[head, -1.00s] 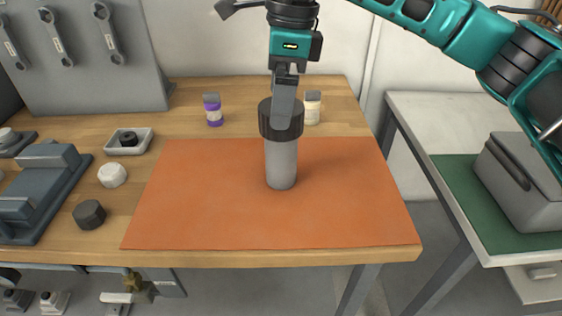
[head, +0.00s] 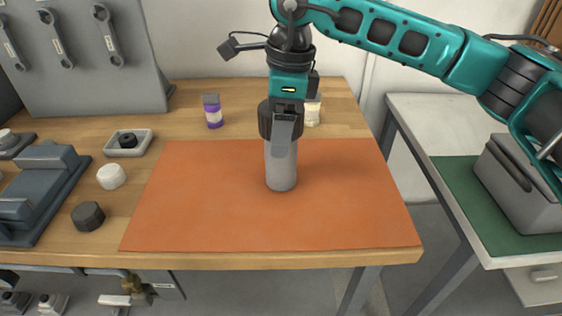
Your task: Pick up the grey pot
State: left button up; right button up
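The grey pot (head: 281,172) stands upright on the orange mat (head: 220,215). It is a tall grey cylinder with a wide dark cap (head: 265,120). My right gripper (head: 284,140) points straight down over the pot from above. Its near finger lies in front of the cap and reaches just onto the grey body. The other finger is hidden behind the pot or cap, so I cannot tell whether the gripper is closed on it. My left gripper is not in view.
A purple-and-white bottle (head: 213,111) and a pale bottle (head: 312,110) stand behind the mat. A white cap (head: 111,176), a dark cap (head: 88,216) and a small tray (head: 142,149) lie left. The mat around the pot is clear.

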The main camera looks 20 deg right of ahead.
jog(key=c, duration=1)
jog(key=shift+c, duration=0.4)
jog(key=shift+r, duration=0.2)
